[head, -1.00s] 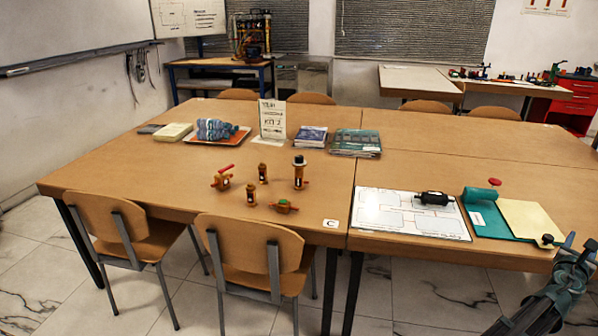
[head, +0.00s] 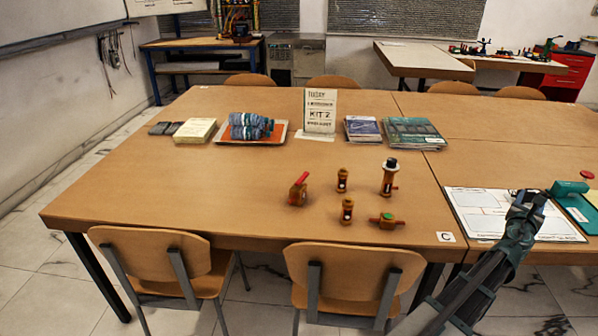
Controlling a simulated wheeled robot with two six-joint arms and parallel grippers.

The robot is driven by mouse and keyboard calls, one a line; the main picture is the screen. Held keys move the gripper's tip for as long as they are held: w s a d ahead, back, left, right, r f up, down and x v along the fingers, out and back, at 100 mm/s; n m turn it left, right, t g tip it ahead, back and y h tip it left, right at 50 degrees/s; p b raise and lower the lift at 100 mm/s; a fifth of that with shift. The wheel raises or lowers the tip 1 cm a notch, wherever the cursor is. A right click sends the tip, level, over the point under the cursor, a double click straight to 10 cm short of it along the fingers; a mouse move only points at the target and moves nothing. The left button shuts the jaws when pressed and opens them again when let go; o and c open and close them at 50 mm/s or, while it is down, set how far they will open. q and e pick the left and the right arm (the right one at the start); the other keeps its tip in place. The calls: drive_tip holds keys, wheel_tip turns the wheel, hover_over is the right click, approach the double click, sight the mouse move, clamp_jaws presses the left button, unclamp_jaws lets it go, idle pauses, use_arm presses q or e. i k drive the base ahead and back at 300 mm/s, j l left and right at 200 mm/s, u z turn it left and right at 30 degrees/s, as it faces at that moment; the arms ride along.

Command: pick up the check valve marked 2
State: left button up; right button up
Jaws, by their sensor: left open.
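Several small brass fittings stand on the wooden table near its front edge. Two are upright brass pieces with dark and white faces, one behind (head: 342,180) and one in front (head: 347,211); either could be a check valve, but no number is readable. My right gripper is out of view.
The white sheet (head: 479,207) and a teal item (head: 584,211) lie at right. Two chairs (head: 352,268) stand at the front. The table left of the fittings is clear.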

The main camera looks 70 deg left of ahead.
sight(343, 173)
drive_tip(key=k+j, duration=0.95)
drive_tip(key=j, duration=0.25)
drive_tip(key=k+j, duration=0.5)
drive_tip(key=j, duration=0.15)
